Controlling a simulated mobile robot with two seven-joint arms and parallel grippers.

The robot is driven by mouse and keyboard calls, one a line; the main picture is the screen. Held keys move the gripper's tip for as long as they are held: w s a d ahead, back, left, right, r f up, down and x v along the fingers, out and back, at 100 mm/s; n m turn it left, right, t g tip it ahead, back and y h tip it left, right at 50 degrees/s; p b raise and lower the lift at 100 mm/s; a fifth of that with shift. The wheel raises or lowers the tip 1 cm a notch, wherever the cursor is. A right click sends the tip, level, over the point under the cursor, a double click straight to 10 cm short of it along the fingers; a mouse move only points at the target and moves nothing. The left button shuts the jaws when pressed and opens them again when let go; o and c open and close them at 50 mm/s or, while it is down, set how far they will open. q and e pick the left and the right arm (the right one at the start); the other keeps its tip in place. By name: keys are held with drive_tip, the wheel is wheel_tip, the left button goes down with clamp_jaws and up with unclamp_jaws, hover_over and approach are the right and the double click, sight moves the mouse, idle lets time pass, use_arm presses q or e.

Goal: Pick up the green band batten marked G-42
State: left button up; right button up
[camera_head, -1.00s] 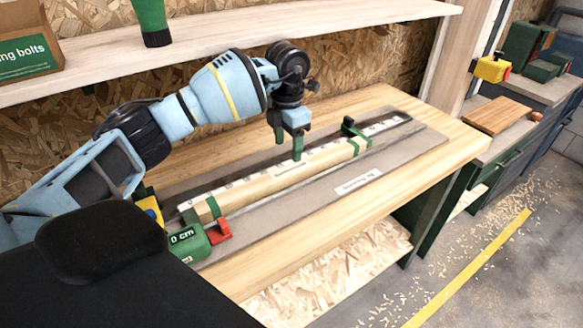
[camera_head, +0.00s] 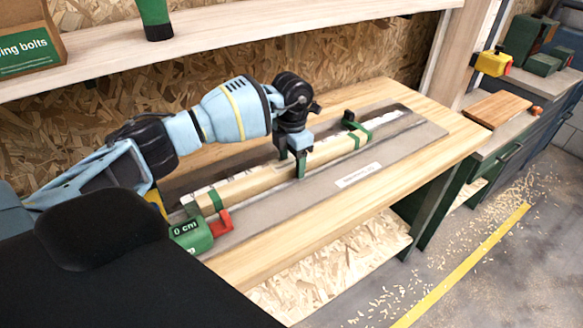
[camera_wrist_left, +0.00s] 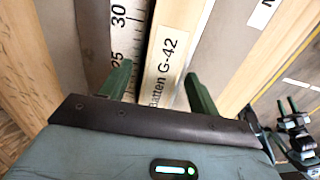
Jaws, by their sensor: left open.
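The batten marked G-42 (camera_head: 252,185) is a long pale wood strip with a green band near each end. It lies along the grey measuring board on the workbench. In the left wrist view its label "Batten G-42" (camera_wrist_left: 166,70) shows between my fingers. My left gripper (camera_head: 292,165) is open and low over the middle of the batten, with a finger on either side of it. It also shows in the left wrist view (camera_wrist_left: 157,85). I cannot tell whether the fingers touch the wood.
A green block marked "0 cm" (camera_head: 190,235) with a red piece (camera_head: 221,224) stands at the batten's near end. A white ruler (camera_wrist_left: 129,45) runs beside the batten. A shelf (camera_head: 250,32) hangs above the bench. Bare bench top (camera_head: 285,240) lies in front.

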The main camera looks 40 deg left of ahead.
sight(293, 163)
use_arm(q)
drive_tip(key=shift+f, duration=0.1)
use_arm(e)
drive_tip(key=shift+a, duration=0.1)
use_arm(q)
drive_tip(key=c, duration=1.3)
drive_tip(key=shift+c, duration=0.2)
